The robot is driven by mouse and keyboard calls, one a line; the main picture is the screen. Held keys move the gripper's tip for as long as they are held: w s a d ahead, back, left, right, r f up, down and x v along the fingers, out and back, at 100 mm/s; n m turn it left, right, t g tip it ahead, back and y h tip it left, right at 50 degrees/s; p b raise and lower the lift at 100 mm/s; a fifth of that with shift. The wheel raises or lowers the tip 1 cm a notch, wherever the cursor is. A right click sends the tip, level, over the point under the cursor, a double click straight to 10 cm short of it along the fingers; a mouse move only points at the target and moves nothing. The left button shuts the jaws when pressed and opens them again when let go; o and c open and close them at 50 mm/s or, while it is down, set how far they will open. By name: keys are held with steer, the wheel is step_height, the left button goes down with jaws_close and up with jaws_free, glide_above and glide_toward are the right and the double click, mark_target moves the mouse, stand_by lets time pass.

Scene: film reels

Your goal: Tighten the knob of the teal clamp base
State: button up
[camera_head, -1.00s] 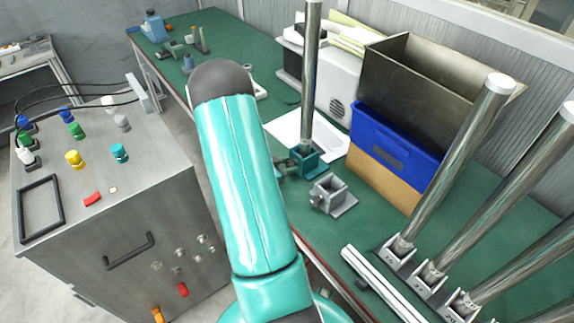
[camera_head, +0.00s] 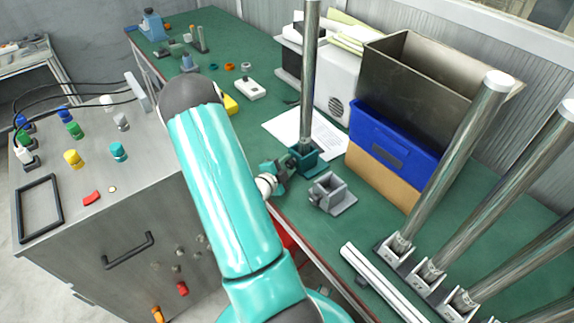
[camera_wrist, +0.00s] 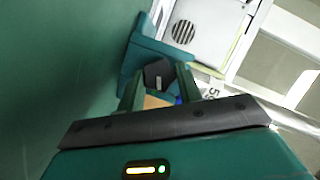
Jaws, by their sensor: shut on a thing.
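The teal clamp base (camera_head: 308,157) stands on the green bench in the head view, with an upright metal pole (camera_head: 309,80) in its socket. In the wrist view the teal base (camera_wrist: 150,54) lies just beyond my fingers. Its black knob (camera_wrist: 158,74) sits between my two fingertips. My gripper (camera_head: 287,164) is at the left side of the base in the head view, shut on the knob; it also fills the lower part of the wrist view (camera_wrist: 158,84). In the head view the knob is too small and covered to make out clearly.
A grey empty clamp base (camera_head: 340,203) stands close to the right of my gripper. A paper sheet (camera_head: 281,127), a blue bin (camera_head: 394,142) and a white machine (camera_head: 335,82) lie behind. Several poles lean in holders at right. A control cabinet (camera_head: 120,230) stands at left.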

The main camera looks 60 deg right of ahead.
steer(key=shift+m+h, duration=0.6)
steer(key=shift+m, duration=0.4)
steer(key=shift+f+t, duration=0.1)
steer(key=shift+t, duration=0.3)
steer(key=o, duration=1)
steer(key=shift+a, duration=0.1)
steer(key=w+a+r, duration=0.1)
steer(key=a, duration=1.2)
steer(key=shift+w+a+r, duration=0.15)
steer(key=shift+a+r, duration=0.1)
steer(key=shift+r, duration=0.1)
